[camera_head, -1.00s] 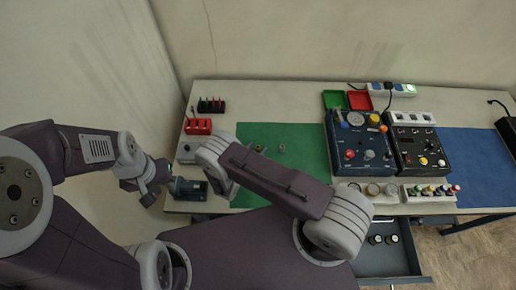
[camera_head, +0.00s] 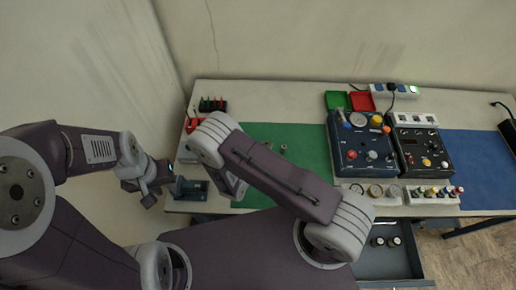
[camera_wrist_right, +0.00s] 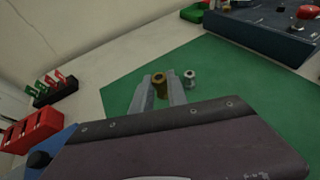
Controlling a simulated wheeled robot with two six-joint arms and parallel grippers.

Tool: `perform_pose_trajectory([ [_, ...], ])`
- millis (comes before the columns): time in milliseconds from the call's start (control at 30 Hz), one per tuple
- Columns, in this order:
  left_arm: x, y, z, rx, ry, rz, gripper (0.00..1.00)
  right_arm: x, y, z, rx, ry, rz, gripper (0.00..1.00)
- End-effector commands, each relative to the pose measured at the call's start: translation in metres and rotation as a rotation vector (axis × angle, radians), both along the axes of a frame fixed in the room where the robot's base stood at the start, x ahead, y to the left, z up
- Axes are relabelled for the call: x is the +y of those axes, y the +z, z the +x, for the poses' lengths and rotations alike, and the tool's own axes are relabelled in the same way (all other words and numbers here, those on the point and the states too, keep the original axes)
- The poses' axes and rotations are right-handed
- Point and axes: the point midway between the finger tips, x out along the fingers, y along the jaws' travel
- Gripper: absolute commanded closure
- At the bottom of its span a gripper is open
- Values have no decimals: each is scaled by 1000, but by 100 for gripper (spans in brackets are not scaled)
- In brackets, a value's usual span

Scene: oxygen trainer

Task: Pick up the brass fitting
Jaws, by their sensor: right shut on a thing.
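The brass fitting (camera_wrist_right: 159,86) is a small gold-brown cylinder with a hole in its top. It stands upright between the fingers of my right gripper (camera_wrist_right: 160,80) in the right wrist view, over the green mat (camera_wrist_right: 228,72). That gripper is shut on it; whether the fitting touches the mat is hard to tell. In the head view my right arm hides that gripper. My left gripper (camera_head: 149,194) hangs at the table's left edge; whether it is open is unclear.
A silver fitting (camera_wrist_right: 190,78) stands close right of the brass one. A red block (camera_wrist_right: 33,130) and a black rack (camera_wrist_right: 55,89) lie to the left. A blue trainer panel (camera_head: 361,150) stands right of the mat. An open drawer (camera_head: 386,262) is in front.

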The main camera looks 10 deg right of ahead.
Motion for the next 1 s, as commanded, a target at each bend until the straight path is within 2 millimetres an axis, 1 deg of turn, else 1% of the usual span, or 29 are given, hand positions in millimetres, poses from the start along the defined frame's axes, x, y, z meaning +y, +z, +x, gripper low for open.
perform_pose_trajectory([
  [33,0,-4,0,0,0,0,73,-7,6,-9,3,1,-3,100],
  [200,0,-11,0,0,0,0,73,-30,28,-39,1,0,-1,100],
  [300,0,-14,0,0,0,0,73,-40,38,-52,1,1,1,100],
  [400,0,-15,0,0,0,0,73,-47,45,-61,1,1,1,100],
  [567,0,-16,0,0,0,0,73,-50,50,-65,-2,0,2,100],
  [867,0,-15,0,0,0,0,73,-50,50,-65,-1,-1,1,100],
  [933,0,-18,0,0,0,0,73,-50,48,-64,-3,-5,0,100],
  [1000,0,-27,0,0,0,0,73,-49,44,-62,-10,-27,-3,100],
])
